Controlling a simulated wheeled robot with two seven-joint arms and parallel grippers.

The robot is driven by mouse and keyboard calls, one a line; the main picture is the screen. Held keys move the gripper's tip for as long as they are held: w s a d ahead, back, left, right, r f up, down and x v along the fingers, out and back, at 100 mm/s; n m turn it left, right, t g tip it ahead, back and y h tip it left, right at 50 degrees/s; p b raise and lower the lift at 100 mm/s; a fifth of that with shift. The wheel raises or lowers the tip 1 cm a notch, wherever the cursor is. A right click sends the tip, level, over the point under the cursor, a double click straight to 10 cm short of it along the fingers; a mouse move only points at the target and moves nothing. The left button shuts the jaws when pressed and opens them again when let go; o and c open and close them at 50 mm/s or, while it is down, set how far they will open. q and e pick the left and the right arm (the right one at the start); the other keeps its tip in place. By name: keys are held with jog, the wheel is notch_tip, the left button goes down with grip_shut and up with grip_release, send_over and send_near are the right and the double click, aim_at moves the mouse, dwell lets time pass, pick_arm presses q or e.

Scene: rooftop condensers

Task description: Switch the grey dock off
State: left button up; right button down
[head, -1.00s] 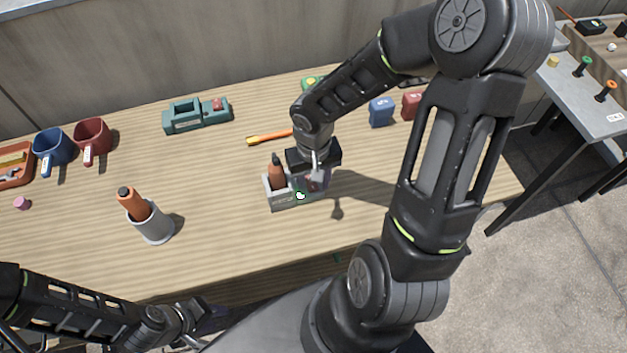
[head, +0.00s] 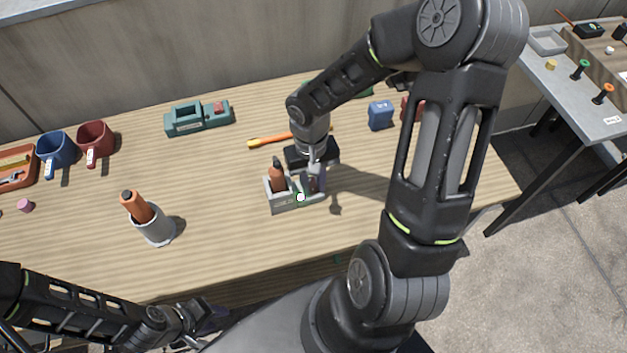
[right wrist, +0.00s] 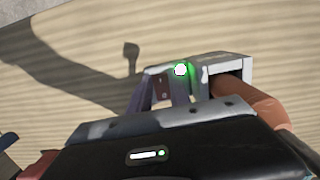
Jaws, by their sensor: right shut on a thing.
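The grey dock (head: 283,203) stands on the wooden table, with an orange-brown tool (head: 278,178) upright in its socket. A bright green-white lamp (head: 301,197) glows on its front; it also shows in the right wrist view (right wrist: 180,70). My right gripper (head: 314,187) points down at the dock's right part, beside the tool. Its fingers (right wrist: 163,90) are shut on a small dark reddish part, apparently the dock's switch, mostly hidden between them. My left gripper (head: 205,318) is low at the table's near edge, away from the dock; its fingers are unclear.
A grey cup (head: 155,226) with another orange tool stands to the left. A teal dock (head: 198,118), an orange screwdriver (head: 268,140) and a blue block (head: 380,114) lie behind. The table's front middle is clear.

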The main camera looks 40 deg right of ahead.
aim_at(310, 181)
jog(key=shift+w+d+r+g+y+p, duration=0.1)
jog(key=shift+w+g+y+p, duration=0.25)
jog(key=shift+g, duration=0.45)
jog(key=shift+s, duration=0.1)
jog(key=c, duration=1.2)
grip_release()
jog(key=b+v, duration=0.1)
jog(key=v, duration=0.6)
jog(key=shift+r, duration=0.35)
